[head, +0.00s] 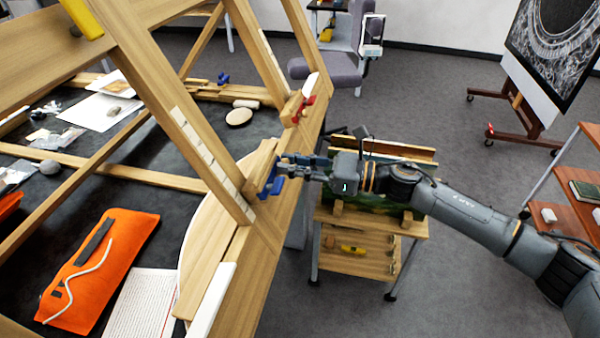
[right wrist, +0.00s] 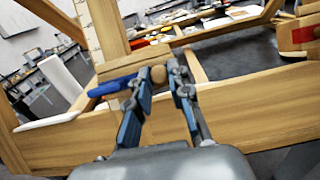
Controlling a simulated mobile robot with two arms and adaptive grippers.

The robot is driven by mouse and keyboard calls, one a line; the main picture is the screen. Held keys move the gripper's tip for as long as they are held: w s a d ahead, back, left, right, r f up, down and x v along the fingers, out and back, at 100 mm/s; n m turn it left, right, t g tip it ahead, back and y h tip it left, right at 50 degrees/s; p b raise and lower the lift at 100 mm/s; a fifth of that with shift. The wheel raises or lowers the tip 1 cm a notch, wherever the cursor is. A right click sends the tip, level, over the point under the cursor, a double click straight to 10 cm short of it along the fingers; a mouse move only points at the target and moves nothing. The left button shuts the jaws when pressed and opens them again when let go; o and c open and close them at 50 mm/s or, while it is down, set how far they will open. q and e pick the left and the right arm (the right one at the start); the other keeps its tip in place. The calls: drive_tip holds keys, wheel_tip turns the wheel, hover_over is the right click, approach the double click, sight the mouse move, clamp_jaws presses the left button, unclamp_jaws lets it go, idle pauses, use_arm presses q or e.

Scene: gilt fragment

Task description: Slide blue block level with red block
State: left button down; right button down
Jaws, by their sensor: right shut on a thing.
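The blue block (head: 272,184) sits on the near wooden rail of the large frame, beside the foot of a slanted post with a white scale. It also shows in the right wrist view (right wrist: 112,86), with a round wooden knob at its right end. My right gripper (head: 281,165) is at the block, its fingers (right wrist: 160,76) closed around the knob. The red block (head: 304,109) is on the same rail, farther along. It shows at the right edge of the wrist view (right wrist: 304,35). My left gripper is not in view.
Another small blue piece (head: 223,78) is on the far rail. An orange pouch (head: 103,265) and papers lie on the dark surface inside the frame. A wooden cart (head: 362,252) stands under my right arm.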

drive_tip(key=shift+a+r, duration=0.1)
drive_tip(key=shift+r, duration=0.05)
drive_tip(key=c, duration=1.2)
unclamp_jaws()
drive_tip(key=v, duration=1.2)
